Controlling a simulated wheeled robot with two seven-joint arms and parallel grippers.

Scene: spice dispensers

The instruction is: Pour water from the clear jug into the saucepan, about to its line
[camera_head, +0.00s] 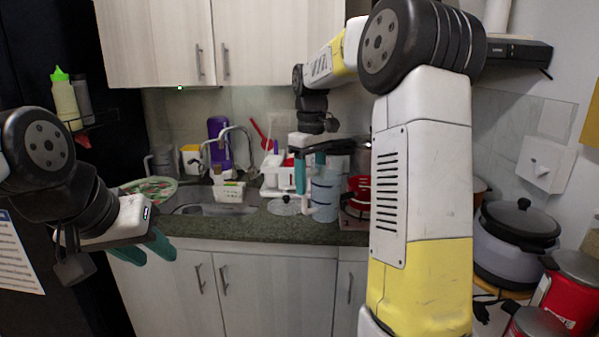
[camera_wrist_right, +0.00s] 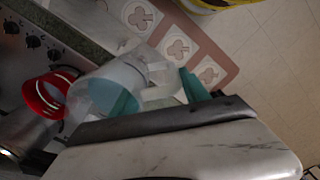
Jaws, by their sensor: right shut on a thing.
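The clear jug (camera_head: 325,194) holds bluish water and stands about upright at the front of the counter in the head view. Its handle is on the left. My right gripper (camera_head: 300,176) is shut on the jug, at its handle. The jug also shows in the right wrist view (camera_wrist_right: 112,84), between teal fingers. I cannot tell whether its base touches the counter. The red saucepan (camera_head: 359,188) is just right of the jug, partly hidden by my right arm. Its red rim shows in the right wrist view (camera_wrist_right: 42,97). My left gripper (camera_head: 152,256) is open and empty, before the counter.
A glass lid (camera_head: 284,206) lies left of the jug. The sink (camera_head: 208,209) and a white dish rack (camera_head: 276,173) are further left and behind. A purple bottle (camera_head: 218,140) stands at the back. A rice cooker (camera_head: 515,240) is at the right.

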